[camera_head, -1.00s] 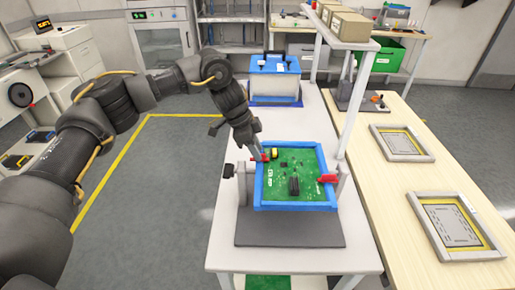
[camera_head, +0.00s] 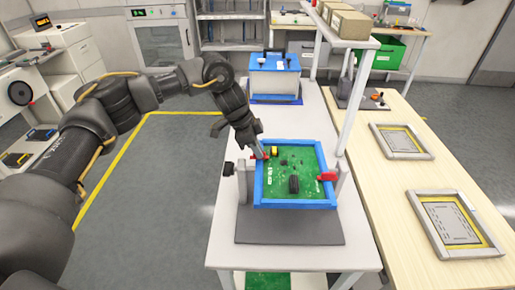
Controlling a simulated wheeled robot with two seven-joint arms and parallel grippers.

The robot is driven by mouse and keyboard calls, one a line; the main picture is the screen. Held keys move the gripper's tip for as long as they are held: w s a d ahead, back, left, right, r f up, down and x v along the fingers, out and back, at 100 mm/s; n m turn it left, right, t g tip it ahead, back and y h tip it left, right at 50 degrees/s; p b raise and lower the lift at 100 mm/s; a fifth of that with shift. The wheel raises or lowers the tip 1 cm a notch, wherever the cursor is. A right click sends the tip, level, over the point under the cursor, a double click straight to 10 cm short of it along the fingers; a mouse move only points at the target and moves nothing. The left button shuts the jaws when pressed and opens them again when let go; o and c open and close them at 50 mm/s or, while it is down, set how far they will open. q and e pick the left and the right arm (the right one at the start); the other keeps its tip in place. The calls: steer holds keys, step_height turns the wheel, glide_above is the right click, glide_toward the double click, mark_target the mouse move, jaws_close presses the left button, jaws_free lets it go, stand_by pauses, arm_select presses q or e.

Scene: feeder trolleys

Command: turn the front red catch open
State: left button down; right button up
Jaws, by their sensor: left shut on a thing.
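A green circuit board in a blue frame (camera_head: 296,205) sits in a holder with grey side posts on the white table. One red catch (camera_head: 262,157) is at the frame's left side, partly hidden by my left gripper (camera_head: 260,153). The gripper reaches down from the back left and is shut on this catch. Another red catch (camera_head: 327,176) is at the right side, with nothing touching it. My right gripper is not in view.
A dark knob (camera_head: 228,169) sticks out left of the holder. A blue-lidded box (camera_head: 274,80) stands farther back on the white table (camera_head: 222,235). A white shelf post (camera_head: 356,105) rises close to the right. Grey trays (camera_head: 402,142) lie on the wooden bench.

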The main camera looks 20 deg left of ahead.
arm_select(q)
steer(key=shift+r+n+p, duration=0.1)
steer(key=shift+n+p, duration=0.3)
steer(key=shift+p, duration=0.1)
steer(key=n+t+y+p, duration=0.1)
steer(key=n+p, duration=0.2)
steer(key=p, duration=0.3)
steer(key=n+t+y+p, duration=0.1)
steer(key=n+p, duration=0.3)
steer(key=p, duration=0.1)
steer(key=n+t+y+p, duration=0.1)
steer(key=n+p, duration=0.3)
steer(key=p, duration=0.2)
steer(key=shift+s+d+r+p, duration=0.15)
steer(key=shift+s+d+p, duration=0.1)
steer(key=shift+d+p, duration=0.05)
steer(key=shift+f+n+y+p, duration=0.2)
steer(key=shift+n+y+p, duration=0.15)
steer(key=shift+n, duration=0.65)
steer(key=shift+d+n+y, duration=0.1)
steer(key=shift+n+y, duration=0.65)
steer(key=shift+n, duration=1.15)
steer(key=c, duration=1.5)
jaws_free()
steer(key=shift+c, duration=0.2)
